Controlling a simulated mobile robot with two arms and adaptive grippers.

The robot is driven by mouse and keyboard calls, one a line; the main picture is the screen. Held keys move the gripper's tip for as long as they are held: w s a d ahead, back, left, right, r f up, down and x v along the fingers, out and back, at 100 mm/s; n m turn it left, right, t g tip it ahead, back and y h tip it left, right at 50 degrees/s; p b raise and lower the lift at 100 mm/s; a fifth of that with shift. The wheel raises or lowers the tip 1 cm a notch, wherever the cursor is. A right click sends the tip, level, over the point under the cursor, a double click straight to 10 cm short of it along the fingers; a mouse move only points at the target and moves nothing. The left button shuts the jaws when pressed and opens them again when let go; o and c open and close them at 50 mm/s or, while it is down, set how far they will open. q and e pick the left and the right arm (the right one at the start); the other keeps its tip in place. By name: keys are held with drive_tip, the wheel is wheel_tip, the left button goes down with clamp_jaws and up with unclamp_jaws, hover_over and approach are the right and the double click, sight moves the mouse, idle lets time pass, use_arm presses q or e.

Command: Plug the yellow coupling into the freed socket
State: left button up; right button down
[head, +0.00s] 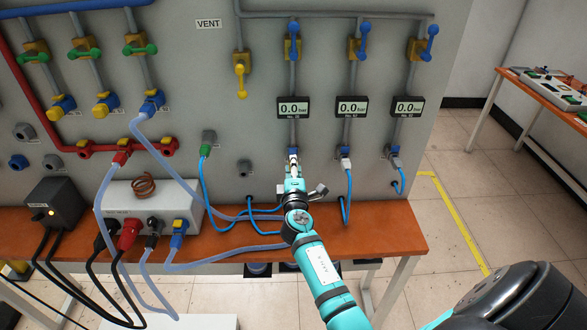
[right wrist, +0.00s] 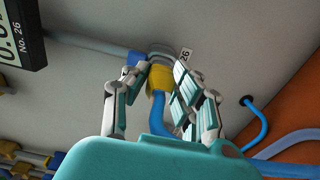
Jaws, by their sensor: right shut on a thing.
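The yellow coupling (right wrist: 159,78) shows in the right wrist view between my fingers, with a blue hose (right wrist: 157,115) running from it. My right gripper (head: 293,158) is shut on it; it also shows in the right wrist view (right wrist: 162,82). The coupling is right at the grey socket (right wrist: 160,50) on the panel, beside the label 26 and a blue fitting (right wrist: 135,61). I cannot tell how deep it sits in the socket. In the head view my fingers hide most of the coupling. My left gripper is not in view.
Displays reading 0.0 bar (head: 293,108) line the panel above. A white-grey coupling (head: 345,163) with a blue hose is plugged in to the right. Loose hoses cross the orange bench (head: 385,235).

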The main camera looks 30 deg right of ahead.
drive_tip(key=c, duration=1)
unclamp_jaws()
drive_tip(key=v, duration=1.2)
